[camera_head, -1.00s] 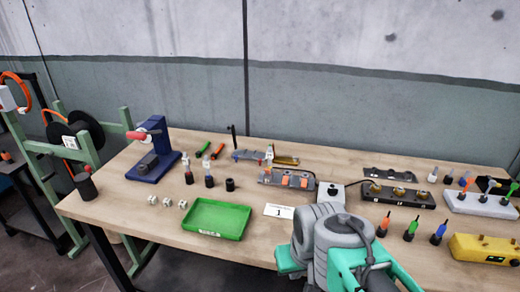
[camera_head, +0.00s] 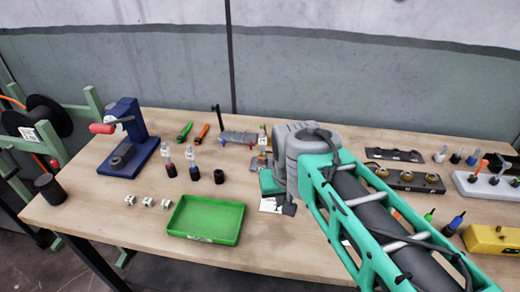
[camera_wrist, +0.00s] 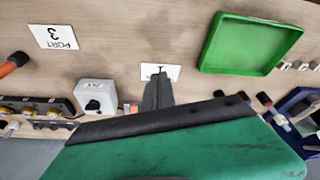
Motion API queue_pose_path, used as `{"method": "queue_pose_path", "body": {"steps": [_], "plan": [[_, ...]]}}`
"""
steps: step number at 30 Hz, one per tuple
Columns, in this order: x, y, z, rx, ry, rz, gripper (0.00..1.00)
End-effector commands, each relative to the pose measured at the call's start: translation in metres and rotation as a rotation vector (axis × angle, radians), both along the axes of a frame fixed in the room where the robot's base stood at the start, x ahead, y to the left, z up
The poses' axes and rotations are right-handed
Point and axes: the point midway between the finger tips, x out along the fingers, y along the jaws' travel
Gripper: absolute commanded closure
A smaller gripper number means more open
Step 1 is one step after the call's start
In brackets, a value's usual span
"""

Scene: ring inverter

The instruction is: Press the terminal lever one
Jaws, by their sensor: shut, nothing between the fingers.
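The grey terminal block (camera_head: 257,164) stands mid-table, with only its left end showing beside my arm. Its orange levers are mostly hidden in the head view, and I cannot tell lever one apart. My gripper (camera_head: 289,209) is over the table at the printed card (camera_head: 268,205), in front of the block. In the wrist view its dark narrow fingertips (camera_wrist: 158,90) are together and empty, overlapping the white card (camera_wrist: 146,71). A small orange piece (camera_wrist: 127,107) shows just past the gripper's dark edge; I cannot tell whether it is a lever.
A green tray (camera_head: 176,230) lies left of my gripper, with white cubes (camera_head: 148,202) beside it. A blue press (camera_head: 128,150) stands at the left. A white box with a black knob (camera_wrist: 97,97) is near the gripper. A dark socket block (camera_head: 404,179) sits to the right.

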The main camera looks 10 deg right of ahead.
Motion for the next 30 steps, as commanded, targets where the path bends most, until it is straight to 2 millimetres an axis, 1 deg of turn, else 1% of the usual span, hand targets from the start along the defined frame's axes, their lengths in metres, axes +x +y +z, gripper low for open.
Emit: {"method": "queue_pose_path", "body": {"steps": [1,2,3,5,6,9,10,12,14,23,26,30], "plan": [[0.029,0.000,0.012,-0.007,-0.007,-0.035,1.00],[0.047,0.000,0.020,-0.011,-0.014,-0.064,1.00],[0.071,0.000,0.030,-0.014,-0.024,-0.103,1.00],[0.105,0.003,0.043,-0.016,-0.039,-0.162,1.00],[0.125,0.005,0.049,-0.015,-0.049,-0.199,1.00],[0.163,0.011,0.059,-0.010,-0.071,-0.274,1.00],[0.171,0.013,0.061,-0.007,-0.076,-0.289,1.00],[0.182,0.016,0.064,-0.003,-0.083,-0.314,1.00],[0.186,0.016,0.066,-0.001,-0.089,-0.326,1.00],[0.187,0.016,0.066,0.000,-0.090,-0.327,1.00],[0.189,0.015,0.059,-0.002,-0.089,-0.325,1.00],[0.197,0.011,0.037,-0.002,-0.087,-0.325,1.00]]}}
